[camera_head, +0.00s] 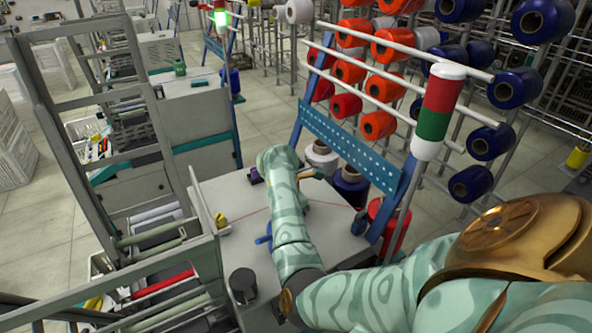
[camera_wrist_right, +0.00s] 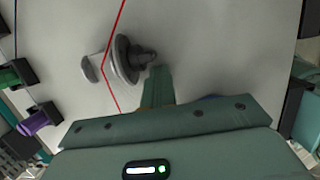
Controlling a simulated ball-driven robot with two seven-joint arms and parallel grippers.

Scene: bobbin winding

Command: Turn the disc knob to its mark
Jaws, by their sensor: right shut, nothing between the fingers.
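The disc knob (camera_wrist_right: 124,60), a grey disc stack with a dark stepped hub on its right, stands on the pale machine panel in the right wrist view. No mark is discernible. In the head view my right forearm reaches over the machine top and hides the knob and fingers. My left gripper is out of view.
The machine top (camera_head: 235,200) carries a dark cylinder (camera_head: 243,285) and a small yellow part (camera_head: 221,220). A metal frame stands at left. A blue rack (camera_head: 350,145), a red-white-green signal lamp (camera_head: 438,110) and spools stand at right. Purple (camera_wrist_right: 34,121) and green parts line the wrist view's left.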

